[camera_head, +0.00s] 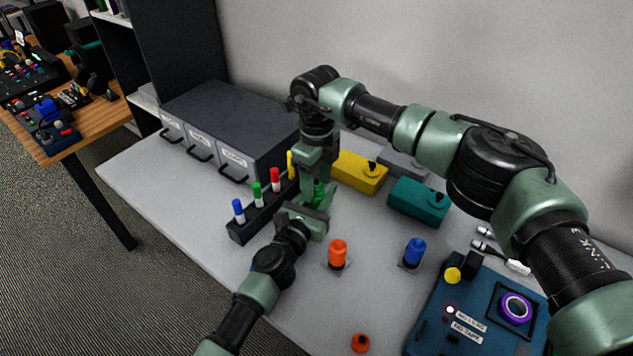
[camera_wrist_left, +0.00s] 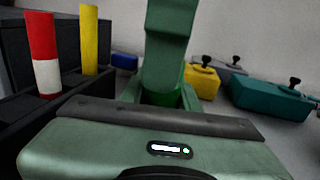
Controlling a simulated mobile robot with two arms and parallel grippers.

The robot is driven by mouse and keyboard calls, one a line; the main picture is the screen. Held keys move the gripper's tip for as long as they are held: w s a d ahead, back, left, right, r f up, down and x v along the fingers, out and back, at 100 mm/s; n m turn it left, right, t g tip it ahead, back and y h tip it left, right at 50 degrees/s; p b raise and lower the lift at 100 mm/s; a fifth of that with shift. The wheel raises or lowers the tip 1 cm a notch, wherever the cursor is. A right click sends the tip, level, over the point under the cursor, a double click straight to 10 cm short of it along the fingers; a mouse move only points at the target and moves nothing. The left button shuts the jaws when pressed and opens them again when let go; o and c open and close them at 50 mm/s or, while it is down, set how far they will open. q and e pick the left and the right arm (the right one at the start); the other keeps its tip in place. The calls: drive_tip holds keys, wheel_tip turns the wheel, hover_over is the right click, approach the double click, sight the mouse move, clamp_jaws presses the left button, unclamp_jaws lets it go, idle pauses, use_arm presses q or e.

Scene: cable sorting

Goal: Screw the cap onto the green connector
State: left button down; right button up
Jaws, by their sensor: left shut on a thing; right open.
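The green connector (camera_head: 319,194) stands on the table beside the marker rack, mostly hidden by my grippers. My left gripper (camera_head: 303,220) reaches in from the front and is shut on it low down. My right gripper (camera_head: 318,178) points straight down from above, its open fingers around the top of the connector. In the left wrist view, a dark green piece (camera_wrist_left: 165,98) shows just beyond the left gripper, below the right gripper (camera_wrist_left: 160,88). Whether this is cap or connector body, I cannot tell.
An orange connector (camera_head: 337,253) and a blue connector (camera_head: 414,251) stand to the right. An orange cap (camera_head: 360,343) lies at the front. A marker rack (camera_head: 243,229) is close on the left. Yellow (camera_head: 360,173) and teal (camera_head: 418,201) boxes stand behind. A blue panel (camera_head: 430,318) sits front right.

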sight(313, 204)
wheel_tip(313, 204, up, 12)
idle(0.4)
drive_tip(key=shift+f, duration=0.1)
use_arm(q)
drive_tip(key=c, duration=1)
unclamp_jaws()
drive_tip(key=shift+o, duration=0.2)
drive_tip(key=shift+p+v, duration=0.35)
drive_tip(key=shift+v, duration=3.5)
use_arm(e)
drive_tip(key=shift+r, duration=0.35)
use_arm(q)
drive_tip(key=shift+r, duration=0.1)
